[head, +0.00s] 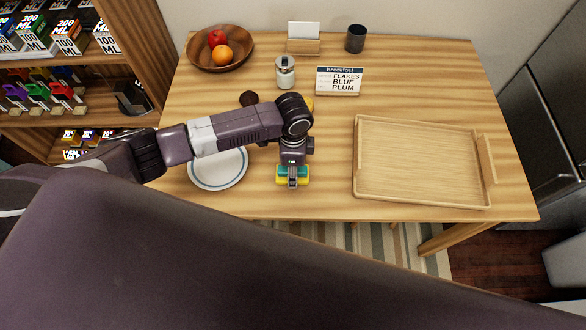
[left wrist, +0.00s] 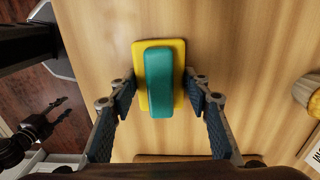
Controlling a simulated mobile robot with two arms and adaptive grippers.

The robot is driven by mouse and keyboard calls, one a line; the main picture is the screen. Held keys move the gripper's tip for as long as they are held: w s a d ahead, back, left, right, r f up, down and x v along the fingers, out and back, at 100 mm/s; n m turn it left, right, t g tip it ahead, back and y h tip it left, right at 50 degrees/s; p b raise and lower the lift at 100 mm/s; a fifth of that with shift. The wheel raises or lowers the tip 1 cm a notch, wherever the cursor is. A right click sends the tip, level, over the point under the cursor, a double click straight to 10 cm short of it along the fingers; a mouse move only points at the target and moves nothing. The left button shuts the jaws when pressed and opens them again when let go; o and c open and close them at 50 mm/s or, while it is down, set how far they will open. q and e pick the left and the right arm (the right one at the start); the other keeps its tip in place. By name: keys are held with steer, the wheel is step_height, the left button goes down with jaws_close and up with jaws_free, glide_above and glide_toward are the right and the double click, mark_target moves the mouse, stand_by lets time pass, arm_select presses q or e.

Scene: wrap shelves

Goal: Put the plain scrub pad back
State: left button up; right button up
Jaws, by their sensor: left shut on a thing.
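A scrub pad (head: 302,182) with a yellow base and a teal block on top is at the table's front edge, just right of the plate. My left gripper (head: 292,180) points straight down over the table in the head view. I cannot tell whether the pad touches the table. A dark gripper, my right one (left wrist: 62,108), shows at the left of the left wrist view over the floor, its fingers apart and empty.
A plate (head: 218,172) lies partly under my left arm. An empty wooden tray (head: 415,165) is at right. A fruit bowl (head: 192,55), jar (head: 285,72), menu sign (head: 339,82) and dark cup (head: 355,39) stand behind. A stocked shelf (head: 75,63) is at left.

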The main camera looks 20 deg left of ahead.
arm_select(q)
steer(key=shift+f, duration=0.15)
steer(key=o, duration=1)
steer(key=shift+o, duration=0.2)
step_height(320, 180, up, 12)
steer(key=b, duration=0.1)
steer(key=shift+r, duration=0.25)
steer(key=shift+f, duration=0.1)
